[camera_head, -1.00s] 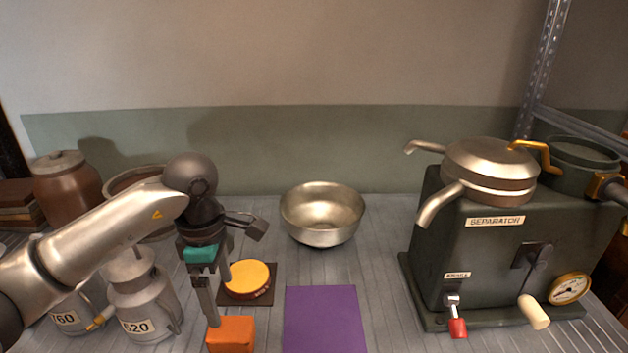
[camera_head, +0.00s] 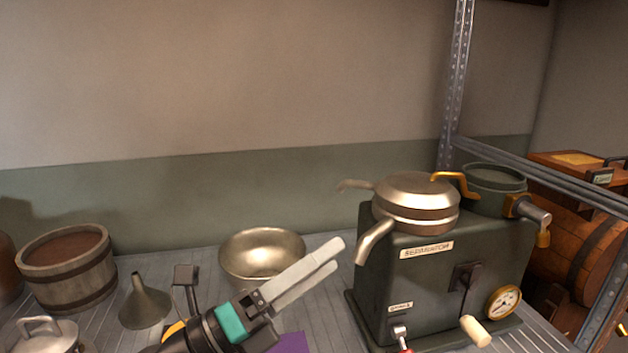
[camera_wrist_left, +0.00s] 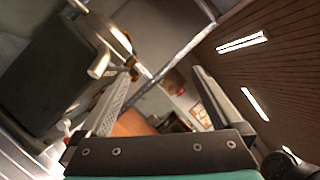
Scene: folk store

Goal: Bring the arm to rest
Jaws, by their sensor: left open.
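My left gripper (camera_head: 336,257) points up and to the right in the head view, in front of the metal bowl (camera_head: 250,240) and left of the separator. Its two pale fingers are apart and hold nothing. In the left wrist view the fingers (camera_wrist_left: 155,90) stand wide apart, with only the room behind them. The teal band sits at the gripper's base. My right gripper is in neither view.
The dark green separator (camera_head: 425,285) stands close on the right, with spouts and a crank. A funnel (camera_head: 144,303) and a wooden tub (camera_head: 68,268) stand on the left. A purple mat (camera_head: 290,344) shows partly at the bottom. Metal shelf posts (camera_head: 455,80) rise behind.

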